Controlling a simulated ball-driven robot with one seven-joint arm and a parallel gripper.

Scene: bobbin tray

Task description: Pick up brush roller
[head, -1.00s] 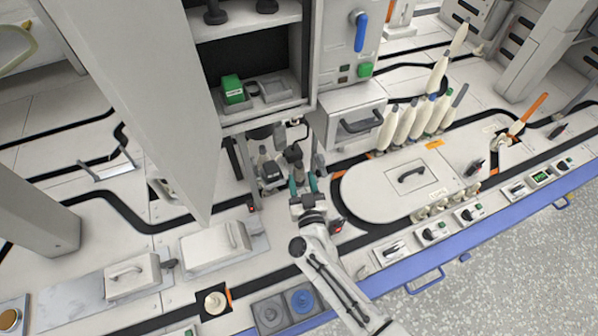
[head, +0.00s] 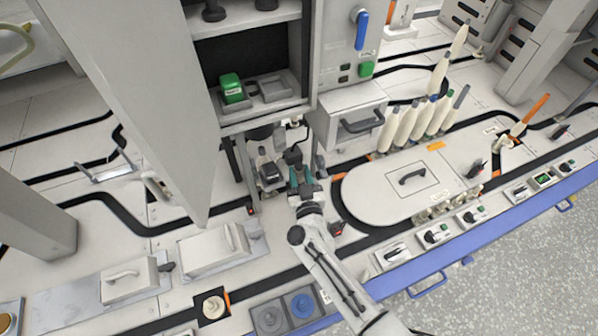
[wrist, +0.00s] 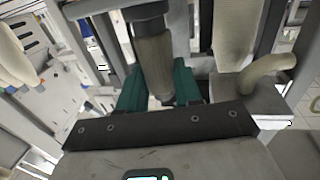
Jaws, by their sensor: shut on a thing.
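In the wrist view, a brownish, ribbed cylinder with a dark upper collar, which looks like the brush roller (wrist: 155,62), stands between the green fingers of my gripper (wrist: 160,92). My gripper is shut on it. In the head view, my gripper (head: 302,177) reaches in under the cabinet, its green fingers close together at a dark upright part. The roller is hard to make out there.
The grey cabinet (head: 262,120) overhangs the gripper, with a green box (head: 231,88) on its shelf. A drawer (head: 352,128) sits to the right.

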